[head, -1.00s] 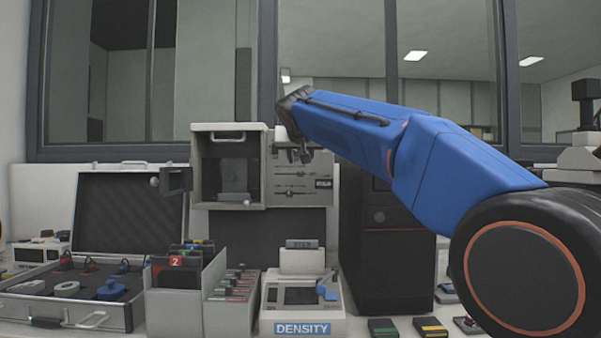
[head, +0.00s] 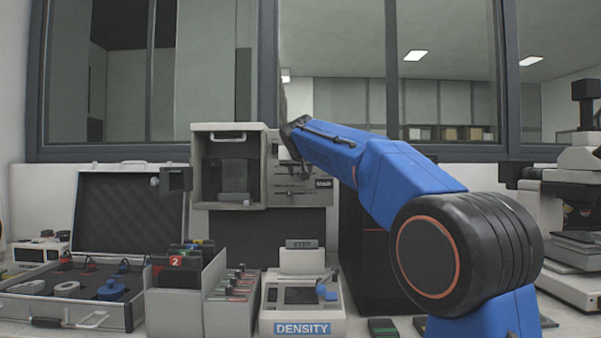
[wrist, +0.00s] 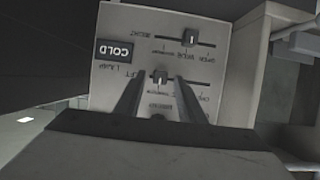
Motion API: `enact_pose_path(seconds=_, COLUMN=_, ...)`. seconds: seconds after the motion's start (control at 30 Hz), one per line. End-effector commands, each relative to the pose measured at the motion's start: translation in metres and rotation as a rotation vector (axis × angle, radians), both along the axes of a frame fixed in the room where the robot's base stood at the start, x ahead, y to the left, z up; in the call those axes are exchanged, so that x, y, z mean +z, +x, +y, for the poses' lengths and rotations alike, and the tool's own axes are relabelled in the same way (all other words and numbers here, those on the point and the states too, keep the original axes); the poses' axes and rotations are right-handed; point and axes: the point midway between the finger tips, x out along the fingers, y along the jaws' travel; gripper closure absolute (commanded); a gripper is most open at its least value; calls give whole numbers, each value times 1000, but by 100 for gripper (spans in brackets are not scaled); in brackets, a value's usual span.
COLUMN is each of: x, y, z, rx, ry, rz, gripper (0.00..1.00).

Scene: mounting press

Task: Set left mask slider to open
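The mounting press's pale control panel (head: 284,200) is in the head view, partly hidden by my gripper (head: 300,172) in front of it. The wrist view shows the panel (wrist: 108,82) upside down, with two horizontal sliders. The slider nearer my gripper, which appears labelled left, has a small dark knob (wrist: 160,76). The other slider's knob (wrist: 190,37) sits farther up. My gripper (wrist: 160,88) is open, with its two dark fingers on either side of the nearer knob in that view. Contact with the knob cannot be told.
A COLD lamp label (wrist: 115,51) is on the panel. The press's open chamber (head: 228,170) is left of the panel. A densitometer (head: 302,308) stands below, beside a card rack (head: 230,300) and an open case (head: 130,220). A microscope (head: 575,205) stands at right.

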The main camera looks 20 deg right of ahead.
Motion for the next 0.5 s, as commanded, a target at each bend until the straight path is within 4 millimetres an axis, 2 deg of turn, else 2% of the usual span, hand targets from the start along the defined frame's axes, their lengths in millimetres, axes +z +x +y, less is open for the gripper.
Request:
enact_pose_path(seconds=0.1, x=0, y=0, z=0, rx=0, ry=0, rz=0, gripper=64)
enact_pose_path(seconds=0.17, x=0, y=0, z=0, rx=0, ry=0, rz=0, gripper=76)
enact_pose_path(seconds=0.27, x=0, y=0, z=0, rx=0, ry=0, rz=0, gripper=100)
enact_pose_path(seconds=0.5, x=0, y=2, z=5, rx=1, ry=0, rz=1, gripper=100)
